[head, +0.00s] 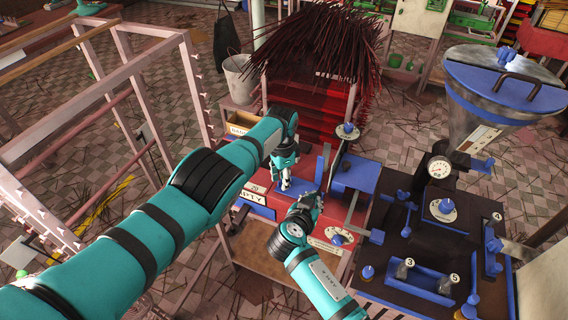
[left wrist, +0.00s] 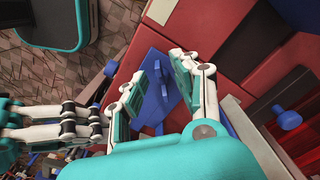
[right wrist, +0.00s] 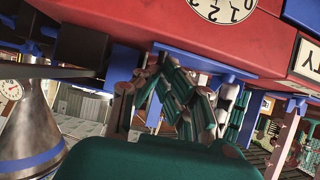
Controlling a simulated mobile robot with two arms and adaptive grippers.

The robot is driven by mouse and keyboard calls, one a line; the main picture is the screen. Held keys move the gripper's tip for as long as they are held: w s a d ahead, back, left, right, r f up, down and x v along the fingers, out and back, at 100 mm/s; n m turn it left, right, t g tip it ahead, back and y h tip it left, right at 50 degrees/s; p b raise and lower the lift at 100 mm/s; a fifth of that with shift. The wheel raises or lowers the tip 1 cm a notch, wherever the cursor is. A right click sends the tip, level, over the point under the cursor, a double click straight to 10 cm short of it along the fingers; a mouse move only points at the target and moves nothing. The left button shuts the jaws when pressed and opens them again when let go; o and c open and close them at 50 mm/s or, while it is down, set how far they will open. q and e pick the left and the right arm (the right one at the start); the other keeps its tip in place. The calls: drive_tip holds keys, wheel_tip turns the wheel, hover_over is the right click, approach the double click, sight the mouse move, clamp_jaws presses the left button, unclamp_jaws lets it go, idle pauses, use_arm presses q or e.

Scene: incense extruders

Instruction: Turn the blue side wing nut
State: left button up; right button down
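The blue side wing nut (left wrist: 160,92) stands on a blue plate on the side of the red machine. In the left wrist view, my left gripper (left wrist: 160,78) is open, with one finger on each side of the nut; I cannot tell whether they touch it. In the head view my left gripper (head: 285,183) is beside the red machine (head: 337,217), and the nut is hard to make out. My right gripper (head: 310,203) is just in front and to the right, close to the left one. In the right wrist view its fingers (right wrist: 158,75) overlap other parts, so their opening is unclear.
A dark bench (head: 400,262) with blue fittings and a gauge (head: 439,167) is on the right, below a steel hopper (head: 490,110). A pink rack frame (head: 195,90) stands left. Both grippers have little room between them.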

use_arm(q)
drive_tip(key=n, duration=0.4)
drive_tip(key=shift+s+d+n, duration=0.1)
drive_tip(key=shift+s+n, duration=0.1)
drive_tip(key=shift+n, duration=0.2)
drive_tip(key=n, duration=0.4)
drive_tip(key=shift+d, duration=0.15)
drive_tip(key=n, duration=0.4)
drive_tip(key=shift+d, duration=0.15)
drive_tip(key=n, duration=0.4)
drive_tip(key=shift+d, duration=0.1)
drive_tip(key=shift+d+r, duration=0.15)
drive_tip(key=shift+r, duration=0.55)
wheel_tip(320, 180, up, 11)
drive_tip(key=shift+f, duration=0.2)
